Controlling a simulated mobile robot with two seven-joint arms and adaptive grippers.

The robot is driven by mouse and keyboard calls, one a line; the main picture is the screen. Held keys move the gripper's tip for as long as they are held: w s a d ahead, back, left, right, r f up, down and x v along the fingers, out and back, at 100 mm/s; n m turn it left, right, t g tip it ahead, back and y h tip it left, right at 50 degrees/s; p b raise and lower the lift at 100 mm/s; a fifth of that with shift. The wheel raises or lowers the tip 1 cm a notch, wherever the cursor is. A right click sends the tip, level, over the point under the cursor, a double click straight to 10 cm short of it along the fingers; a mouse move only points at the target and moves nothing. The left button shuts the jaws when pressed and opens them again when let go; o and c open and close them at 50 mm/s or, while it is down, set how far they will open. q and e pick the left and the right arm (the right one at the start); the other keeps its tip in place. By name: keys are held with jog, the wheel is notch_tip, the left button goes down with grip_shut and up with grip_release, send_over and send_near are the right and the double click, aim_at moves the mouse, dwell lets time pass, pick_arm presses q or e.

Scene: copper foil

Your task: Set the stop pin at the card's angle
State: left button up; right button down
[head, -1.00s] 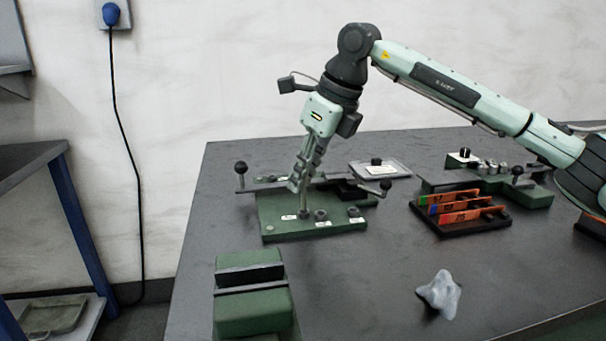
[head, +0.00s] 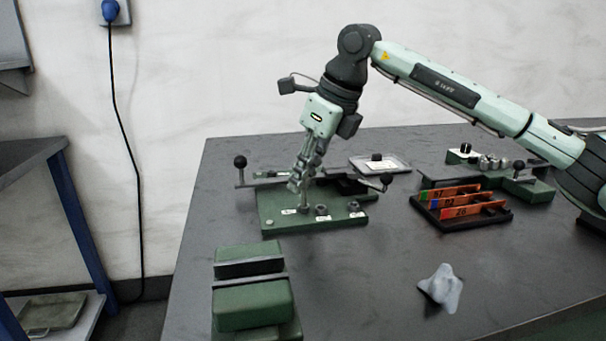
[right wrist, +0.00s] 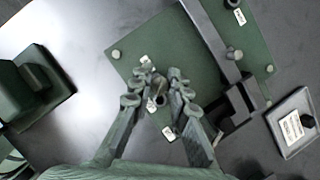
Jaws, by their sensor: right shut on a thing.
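My right gripper (head: 297,186) is shut on a grey stop pin (head: 304,206) over the front edge of the green bending plate (head: 285,222). The pin is upright, its lower end at a labelled spot on the plate; I cannot tell whether it is seated. The right wrist view shows the pin (right wrist: 158,90) between the fingertips (right wrist: 157,98), above the plate (right wrist: 150,55). Other grey fittings (head: 321,210) stand beside it near small white labels. Orange numbered cards (head: 462,212) stand in a black holder (head: 487,219). My left gripper is not in view.
A green block with a dark groove (head: 250,300) stands at the front left. A crumpled grey cloth (head: 441,287) lies at the front right. A pale tray (head: 392,166) and a green rack of fittings (head: 530,190) are at the back.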

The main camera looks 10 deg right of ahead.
jog(key=shift+f+b, duration=0.5)
jog(key=shift+f, duration=0.25)
dwell(0.9)
jog(key=c, duration=1.8)
grip_release()
jog(key=shift+r, duration=0.15)
jog(key=shift+r+p, duration=0.9)
jog(key=shift+r, duration=0.5)
jog(key=shift+o, duration=0.6)
jog(key=o, duration=0.5)
jog(key=shift+c, duration=0.2)
